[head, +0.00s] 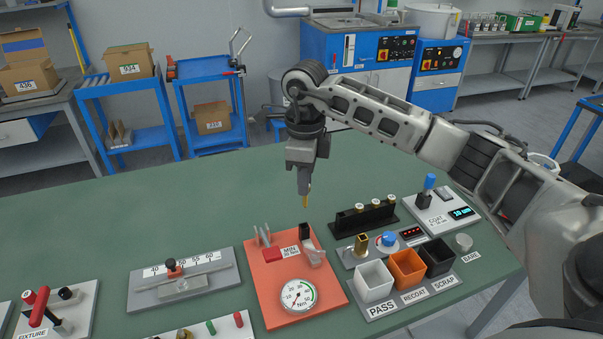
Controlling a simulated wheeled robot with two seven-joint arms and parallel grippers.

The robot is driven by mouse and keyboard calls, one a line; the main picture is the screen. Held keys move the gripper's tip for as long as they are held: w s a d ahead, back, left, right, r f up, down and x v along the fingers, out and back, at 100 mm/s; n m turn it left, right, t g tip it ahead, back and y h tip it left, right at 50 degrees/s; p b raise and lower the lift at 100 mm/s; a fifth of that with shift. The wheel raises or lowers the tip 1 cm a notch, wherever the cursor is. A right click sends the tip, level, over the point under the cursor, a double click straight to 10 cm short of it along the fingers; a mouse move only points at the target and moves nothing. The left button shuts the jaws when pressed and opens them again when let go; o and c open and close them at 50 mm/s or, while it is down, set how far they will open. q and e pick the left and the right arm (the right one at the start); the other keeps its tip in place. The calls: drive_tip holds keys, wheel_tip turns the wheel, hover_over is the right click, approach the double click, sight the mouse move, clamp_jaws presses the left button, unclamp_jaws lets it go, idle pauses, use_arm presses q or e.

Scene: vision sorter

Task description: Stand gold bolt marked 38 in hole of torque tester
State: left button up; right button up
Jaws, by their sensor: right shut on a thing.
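My right gripper (304,188) hangs pointing down above the table, shut on a small gold bolt (306,202) whose end shows below the fingertips. The bolt's number cannot be read. The orange-red plate (265,297) with a round dial (299,295) and a MIN label lies below it; its black block (304,231) is just under the bolt in the picture, with a gap between. A small grey unit has a gold block (361,243), a blue knob (387,239) and a red display. No label shows which device is the torque tester. My left gripper is out of view.
A black rack (379,215) with several pale-topped pieces stands right of the gripper. In front are white PASS (373,280), orange RECOAT (407,267) and black SCRAP (437,255) bins. A coat gauge (440,212) is further right.

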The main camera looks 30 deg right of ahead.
sight(304, 205)
drive_tip(key=shift+f, duration=0.45)
drive_tip(key=shift+f+b, duration=0.8)
wheel_tip(304, 205, down, 2)
drive_tip(key=shift+f+b, duration=0.1)
drive_tip(key=shift+b, duration=0.7)
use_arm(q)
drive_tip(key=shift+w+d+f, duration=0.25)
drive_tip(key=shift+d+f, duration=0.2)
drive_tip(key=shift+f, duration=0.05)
use_arm(e)
drive_tip(key=shift+f, duration=0.3)
use_arm(q)
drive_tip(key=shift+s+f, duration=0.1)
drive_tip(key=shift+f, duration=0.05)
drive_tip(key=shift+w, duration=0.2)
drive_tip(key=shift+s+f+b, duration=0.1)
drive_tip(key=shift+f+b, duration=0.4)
drive_tip(key=shift+b, duration=0.2)
use_arm(e)
drive_tip(key=shift+f, duration=0.7)
use_arm(q)
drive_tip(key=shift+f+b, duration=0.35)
drive_tip(key=shift+b, duration=0.45)
use_arm(e)
drive_tip(key=shift+f, duration=1.1)
